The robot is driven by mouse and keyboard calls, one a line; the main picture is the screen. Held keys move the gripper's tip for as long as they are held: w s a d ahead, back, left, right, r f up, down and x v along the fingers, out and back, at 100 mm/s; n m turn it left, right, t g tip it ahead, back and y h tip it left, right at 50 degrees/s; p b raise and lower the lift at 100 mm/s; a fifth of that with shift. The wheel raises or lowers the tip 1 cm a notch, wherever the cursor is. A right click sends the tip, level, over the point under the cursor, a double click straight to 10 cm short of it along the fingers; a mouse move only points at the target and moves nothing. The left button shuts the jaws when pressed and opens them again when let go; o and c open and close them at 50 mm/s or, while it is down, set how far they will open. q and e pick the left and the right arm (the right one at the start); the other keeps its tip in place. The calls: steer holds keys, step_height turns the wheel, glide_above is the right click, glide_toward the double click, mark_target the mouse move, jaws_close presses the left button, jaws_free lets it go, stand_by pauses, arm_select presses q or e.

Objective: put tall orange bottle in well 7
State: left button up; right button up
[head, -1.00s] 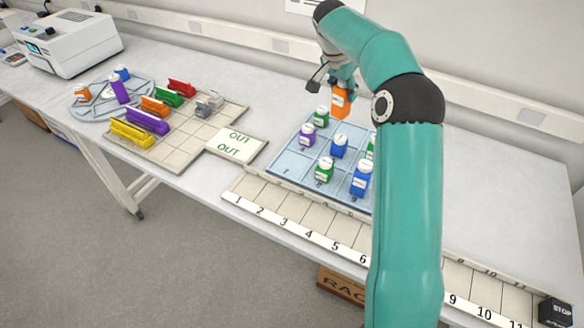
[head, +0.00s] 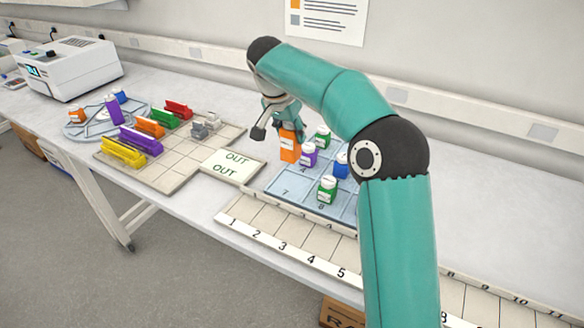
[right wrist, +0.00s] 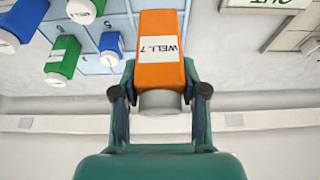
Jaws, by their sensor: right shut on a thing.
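My right gripper (head: 287,119) is shut on the tall orange bottle (head: 289,146) and holds it upright by its top. In the right wrist view the bottle (right wrist: 161,65) sits between the fingers (right wrist: 160,100), its label reading "WELL 7". The bottle hangs near the left edge of the blue well tray (head: 277,190), just left of a purple bottle (head: 308,154). The square marked 7 (head: 286,192) lies at the tray's front left and looks empty. My left gripper is not in view.
Green bottles (head: 327,190) and a blue bottle (head: 341,166) stand on the tray; my right arm hides its right part. The OUT plate (head: 232,166) lies left of it. A numbered strip (head: 290,252) runs along the front.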

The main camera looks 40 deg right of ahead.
mark_target(291, 161)
step_height(291, 161, down, 9)
steer(key=shift+f, duration=0.1)
stand_by(0.4)
steer(key=o, duration=1.1)
steer(key=shift+o, duration=0.2)
steer(key=v, duration=1.2)
steer(key=shift+s, duration=0.1)
